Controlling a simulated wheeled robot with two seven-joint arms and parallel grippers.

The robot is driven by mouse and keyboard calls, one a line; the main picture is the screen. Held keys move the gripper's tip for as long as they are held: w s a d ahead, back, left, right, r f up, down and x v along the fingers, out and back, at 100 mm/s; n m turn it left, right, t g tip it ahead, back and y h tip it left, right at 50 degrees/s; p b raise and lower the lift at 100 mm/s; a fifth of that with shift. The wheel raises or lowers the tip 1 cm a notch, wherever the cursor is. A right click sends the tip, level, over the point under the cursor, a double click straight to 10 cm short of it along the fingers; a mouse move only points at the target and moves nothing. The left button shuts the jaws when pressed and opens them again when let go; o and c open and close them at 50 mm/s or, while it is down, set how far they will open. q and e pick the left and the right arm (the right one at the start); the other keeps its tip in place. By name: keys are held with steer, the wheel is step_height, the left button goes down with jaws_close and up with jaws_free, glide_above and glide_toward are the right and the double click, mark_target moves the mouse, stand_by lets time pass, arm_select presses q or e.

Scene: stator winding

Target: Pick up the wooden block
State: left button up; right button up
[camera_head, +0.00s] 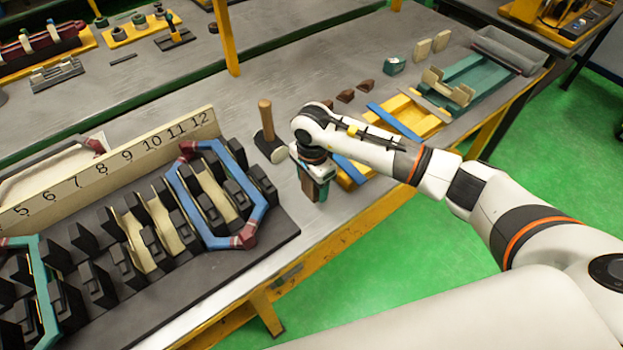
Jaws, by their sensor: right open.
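My right gripper (314,184) points down over the front edge of the grey workbench, just right of the mallet. It is open. A small brown wooden block (308,188) shows upright at its fingers, partly hidden by the gripper. I cannot tell whether the fingers touch it. My left gripper is not in view.
A mallet (269,146) with a wooden handle stands left of the gripper. A dark slotted stator model (150,300) with blue coil frame (262,198) and numbered board (120,163) fills the left. Blue and yellow strips (405,112), brown wedges (345,96) and a teal tray (490,72) lie right.

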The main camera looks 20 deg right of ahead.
steer(key=shift+f, duration=0.1)
steer(key=shift+c, duration=0.3)
steer(key=c, duration=1.3)
